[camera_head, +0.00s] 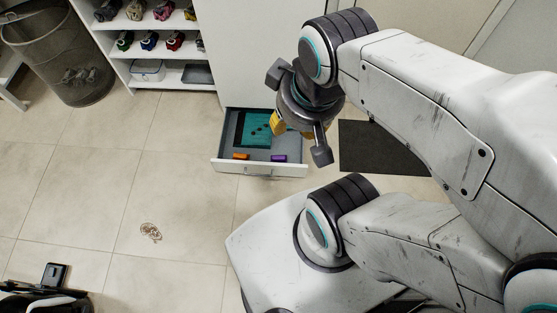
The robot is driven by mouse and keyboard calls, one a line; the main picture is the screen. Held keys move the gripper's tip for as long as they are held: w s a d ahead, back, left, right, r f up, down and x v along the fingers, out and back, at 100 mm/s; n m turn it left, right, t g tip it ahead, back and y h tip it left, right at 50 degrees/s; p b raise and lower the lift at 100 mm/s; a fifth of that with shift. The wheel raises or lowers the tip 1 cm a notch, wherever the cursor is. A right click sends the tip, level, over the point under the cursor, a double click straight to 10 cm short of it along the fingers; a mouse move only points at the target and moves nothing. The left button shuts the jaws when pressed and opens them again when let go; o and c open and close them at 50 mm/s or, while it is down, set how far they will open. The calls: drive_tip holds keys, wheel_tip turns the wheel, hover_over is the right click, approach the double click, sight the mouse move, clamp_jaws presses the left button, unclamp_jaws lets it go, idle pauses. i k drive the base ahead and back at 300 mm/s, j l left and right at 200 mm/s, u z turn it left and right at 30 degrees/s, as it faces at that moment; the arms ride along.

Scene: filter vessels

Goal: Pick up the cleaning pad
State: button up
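An open drawer (228,166) holds a teal panel (240,128) with several small dark pieces, an orange block (241,156) and a purple block (279,158). A yellow item (277,123) shows at the drawer's right side, mostly hidden behind my gripper. I cannot tell for sure which of these is the cleaning pad; the yellow item may be it. My gripper (297,112) is over the drawer's right part with its two fingers spread wide, one to the upper left and one to the lower right. Whether it touches the yellow item is hidden.
A shelf (158,85) with shoes and a clear box stands left of the white cabinet (262,50). A mesh bin (75,80) is at upper left. A dark mat (380,150) lies right of the drawer.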

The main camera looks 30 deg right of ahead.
sight(237, 155)
drive_tip(key=u, duration=0.8)
drive_tip(key=k+l+u, duration=0.3)
drive_tip(key=k, duration=0.25)
